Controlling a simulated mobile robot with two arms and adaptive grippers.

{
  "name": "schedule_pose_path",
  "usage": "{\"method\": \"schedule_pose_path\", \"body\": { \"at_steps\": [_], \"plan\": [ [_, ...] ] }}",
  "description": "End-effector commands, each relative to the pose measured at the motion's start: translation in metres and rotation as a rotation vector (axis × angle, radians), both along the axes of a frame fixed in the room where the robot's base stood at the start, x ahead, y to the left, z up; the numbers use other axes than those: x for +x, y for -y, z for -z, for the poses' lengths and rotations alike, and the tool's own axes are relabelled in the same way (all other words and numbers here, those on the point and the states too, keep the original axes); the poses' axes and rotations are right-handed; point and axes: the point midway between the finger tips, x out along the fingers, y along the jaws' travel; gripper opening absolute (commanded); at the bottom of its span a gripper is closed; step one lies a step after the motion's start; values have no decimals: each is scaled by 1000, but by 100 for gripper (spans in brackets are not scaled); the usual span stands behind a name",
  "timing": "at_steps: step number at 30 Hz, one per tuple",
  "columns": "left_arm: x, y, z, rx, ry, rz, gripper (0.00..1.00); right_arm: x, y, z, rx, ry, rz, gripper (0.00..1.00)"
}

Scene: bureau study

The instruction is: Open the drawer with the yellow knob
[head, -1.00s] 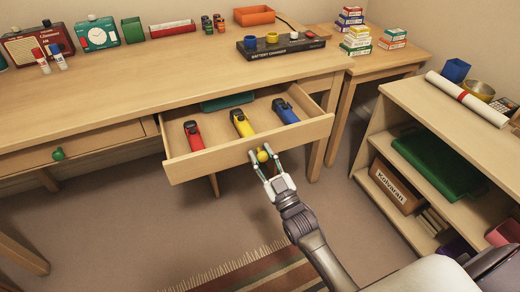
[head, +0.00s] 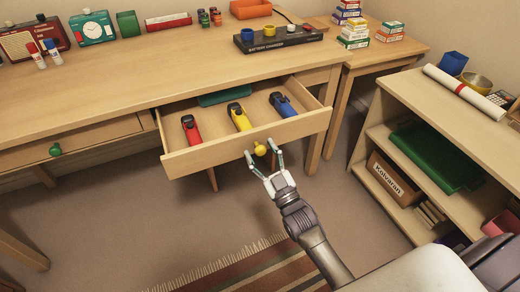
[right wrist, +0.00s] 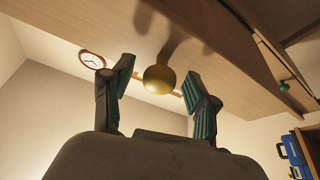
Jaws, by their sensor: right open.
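The drawer with the yellow knob (head: 260,149) is pulled out from the desk, and its front panel (head: 215,155) faces me. Inside it lie a red item (head: 191,130), a yellow item (head: 239,117) and a blue item (head: 283,105). My right gripper (head: 265,161) is open, with its fingers spread on either side of the knob and apart from it. In the right wrist view the round knob (right wrist: 159,79) sits between the two finger pads without contact. My left gripper is not in view.
A closed drawer with a green knob (head: 55,149) is at the left. A battery charger (head: 277,39) stands on the desk (head: 130,75). An open shelf (head: 420,110) stands at the right. A striped rug (head: 250,270) lies on the floor.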

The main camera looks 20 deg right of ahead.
Motion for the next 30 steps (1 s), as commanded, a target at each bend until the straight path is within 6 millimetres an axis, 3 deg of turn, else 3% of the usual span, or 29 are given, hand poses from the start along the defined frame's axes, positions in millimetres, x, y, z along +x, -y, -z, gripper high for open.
{"method": "schedule_pose_path", "body": {
  "at_steps": [15,21,30],
  "plan": [
    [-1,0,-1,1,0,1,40,-91,13,37,0,-3,0,59],
    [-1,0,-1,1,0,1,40,-103,15,41,-1,-1,1,59],
    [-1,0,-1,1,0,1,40,-103,15,41,-1,0,0,59]
  ]
}}
